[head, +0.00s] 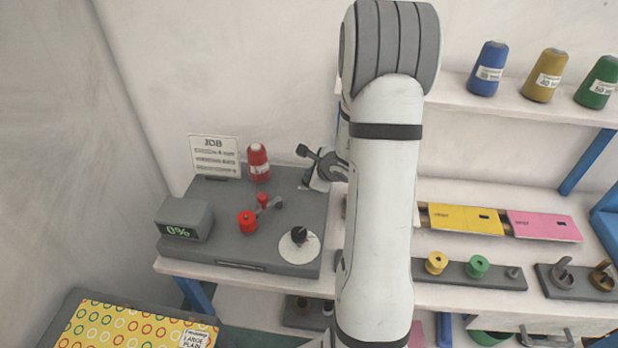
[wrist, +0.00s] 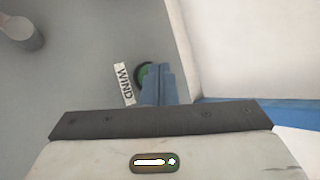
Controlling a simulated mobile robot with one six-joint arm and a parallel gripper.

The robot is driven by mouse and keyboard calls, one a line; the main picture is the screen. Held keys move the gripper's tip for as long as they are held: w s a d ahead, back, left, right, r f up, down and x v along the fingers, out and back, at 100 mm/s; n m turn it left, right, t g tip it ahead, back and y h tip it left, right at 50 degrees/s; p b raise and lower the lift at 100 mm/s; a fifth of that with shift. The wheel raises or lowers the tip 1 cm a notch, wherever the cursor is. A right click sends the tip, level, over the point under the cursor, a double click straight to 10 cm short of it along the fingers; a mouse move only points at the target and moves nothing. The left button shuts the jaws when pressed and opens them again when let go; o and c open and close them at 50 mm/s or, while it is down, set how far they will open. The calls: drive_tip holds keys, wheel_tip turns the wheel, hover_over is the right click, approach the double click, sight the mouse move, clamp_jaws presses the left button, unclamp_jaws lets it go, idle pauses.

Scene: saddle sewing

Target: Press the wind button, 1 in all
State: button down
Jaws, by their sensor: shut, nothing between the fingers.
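In the wrist view, the wind button (wrist: 145,74) is a round green button in a dark ring, beside a white label (wrist: 124,84) reading WIND. My gripper (wrist: 160,72) is shut, with its bluish fingers over the right part of the button and hiding it. I cannot tell whether the fingertips touch the button. In the head view, the grey winder board (head: 215,252) carries a display box (head: 183,220) reading 0% in green. A red bobbin (head: 247,222) sits on the board.
A red thread cone (head: 258,163) and a JOB card (head: 214,156) stand at the back of the board. A black knob on a white dial (head: 299,243) is at its front right. A bobbin rack (head: 455,276) lies right of my arm.

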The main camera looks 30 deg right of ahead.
drive_tip(key=shift+r, duration=0.1)
idle(0.3)
drive_tip(key=shift+r+p, duration=0.5)
drive_tip(key=shift+r, duration=0.3)
drive_tip(key=shift+r+p, duration=1.65)
drive_tip(key=shift+r, duration=0.85)
